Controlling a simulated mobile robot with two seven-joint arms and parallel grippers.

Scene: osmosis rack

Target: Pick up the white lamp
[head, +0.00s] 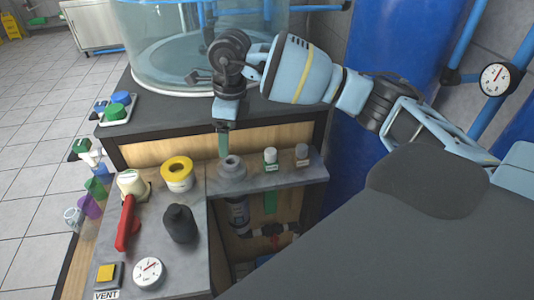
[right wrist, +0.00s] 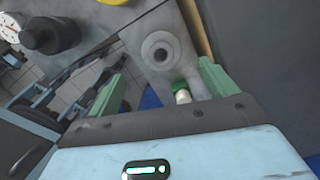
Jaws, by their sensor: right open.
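My left gripper is in neither view.
The grey fitting (head: 232,168) and two small vials stand on the narrow shelf. A clear tank (head: 180,50) stands behind.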

